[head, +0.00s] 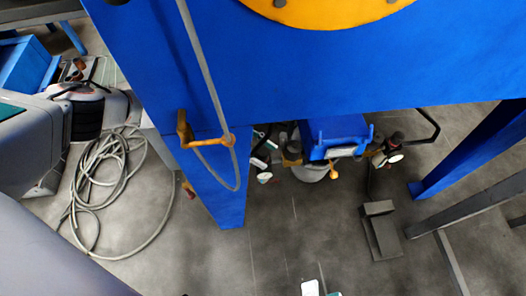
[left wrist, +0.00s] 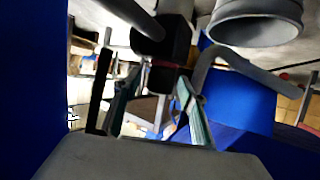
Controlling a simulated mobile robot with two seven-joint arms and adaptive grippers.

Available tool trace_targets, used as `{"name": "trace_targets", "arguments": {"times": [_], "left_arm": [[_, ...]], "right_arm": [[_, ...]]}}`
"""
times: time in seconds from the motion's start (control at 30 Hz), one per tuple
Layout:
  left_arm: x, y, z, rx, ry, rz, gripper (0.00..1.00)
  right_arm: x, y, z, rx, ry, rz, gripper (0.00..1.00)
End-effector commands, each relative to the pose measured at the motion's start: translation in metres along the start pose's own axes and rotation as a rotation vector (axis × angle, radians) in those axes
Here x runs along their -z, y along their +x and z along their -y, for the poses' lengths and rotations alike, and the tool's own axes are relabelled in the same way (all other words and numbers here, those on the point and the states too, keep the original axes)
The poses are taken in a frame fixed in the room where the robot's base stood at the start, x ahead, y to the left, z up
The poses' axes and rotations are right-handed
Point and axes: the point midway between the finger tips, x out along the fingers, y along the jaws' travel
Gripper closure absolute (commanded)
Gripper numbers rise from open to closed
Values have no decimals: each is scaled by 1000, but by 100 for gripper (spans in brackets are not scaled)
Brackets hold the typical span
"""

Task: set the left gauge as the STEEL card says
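In the left wrist view my left gripper (left wrist: 155,105) is open, its two teal-lined fingers apart with no held thing visible. Another pale round face (head: 396,157) is at the right end of the blue unit (head: 337,135). No reading is legible. I cannot make out a STEEL card. My right gripper cannot be identified.
The big blue machine (head: 300,75) bears an orange disc (head: 325,8). A looped hose (head: 100,165) lies on the floor at left. A dark pedal (head: 380,232) stands at right. A grey bell-shaped part (left wrist: 255,22) is close in the wrist view.

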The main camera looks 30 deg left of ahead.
Motion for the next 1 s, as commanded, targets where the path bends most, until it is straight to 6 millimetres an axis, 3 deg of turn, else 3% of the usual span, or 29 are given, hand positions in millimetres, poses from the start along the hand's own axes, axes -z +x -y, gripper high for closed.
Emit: {"name": "trace_targets", "arguments": {"times": [0.27, 0.7, 1.0], "left_arm": [[-1, -7, 0, 1, 0, 1, 58], [0, -87, 0, 3, 0, 1, 58], [0, -118, 0, 0, 1, 0, 58]], "right_arm": [[0, 0, 0, -1, -2, 1, 60], [0, 0, 0, -1, -2, 1, 60], [0, 0, 0, -1, -2, 1, 60]]}}
